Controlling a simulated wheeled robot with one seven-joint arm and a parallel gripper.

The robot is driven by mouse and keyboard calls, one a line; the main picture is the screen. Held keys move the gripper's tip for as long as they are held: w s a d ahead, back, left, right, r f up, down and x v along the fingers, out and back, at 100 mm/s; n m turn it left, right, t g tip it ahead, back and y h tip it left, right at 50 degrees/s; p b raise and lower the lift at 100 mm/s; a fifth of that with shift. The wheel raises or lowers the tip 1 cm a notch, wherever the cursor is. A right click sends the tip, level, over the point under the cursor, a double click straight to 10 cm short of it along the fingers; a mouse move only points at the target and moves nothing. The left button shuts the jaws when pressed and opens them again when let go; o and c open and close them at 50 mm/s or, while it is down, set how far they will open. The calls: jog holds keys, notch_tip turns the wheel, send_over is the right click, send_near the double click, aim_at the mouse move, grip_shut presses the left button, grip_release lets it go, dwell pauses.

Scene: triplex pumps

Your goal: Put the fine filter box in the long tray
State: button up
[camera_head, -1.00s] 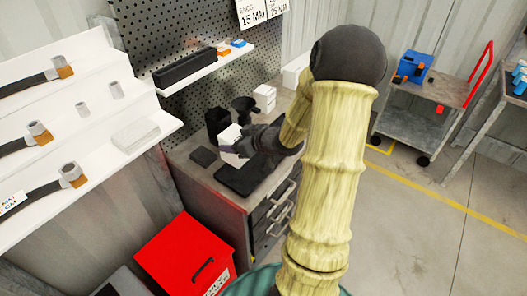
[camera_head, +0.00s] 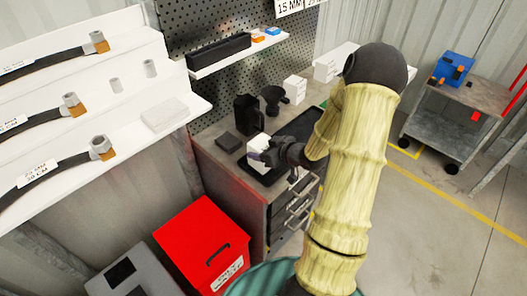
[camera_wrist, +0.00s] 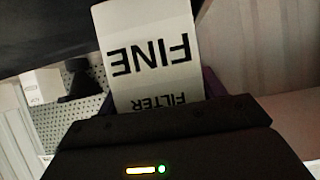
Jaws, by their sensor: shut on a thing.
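My gripper (camera_head: 268,154) is shut on the fine filter box (camera_head: 257,146), a small white box. In the wrist view the fine filter box (camera_wrist: 150,55) shows the words FINE FILTER upside down, between the dark fingers. A long black tray (camera_head: 310,120) lies on the workbench (camera_head: 228,172). The box and gripper are by the near left end of this tray and hide part of it. The box looks held above the bench, but its exact height is unclear.
A black holder (camera_head: 245,112), a dark funnel-like piece (camera_head: 272,97) and a flat dark block (camera_head: 229,141) stand close to the box. White boxes (camera_head: 295,88) stand behind. A long black bin (camera_head: 218,53) sits on the shelf above. A red box (camera_head: 203,245) stands below.

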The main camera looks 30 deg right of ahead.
jog(key=shift+w+f, duration=0.15)
jog(key=shift+f, duration=0.45)
jog(key=shift+d+f, duration=0.1)
jog(key=shift+d, duration=0.05)
jog(key=o, duration=0.7)
jog(key=shift+s, duration=0.2)
jog(key=o, duration=0.5)
jog(key=shift+c, duration=0.2)
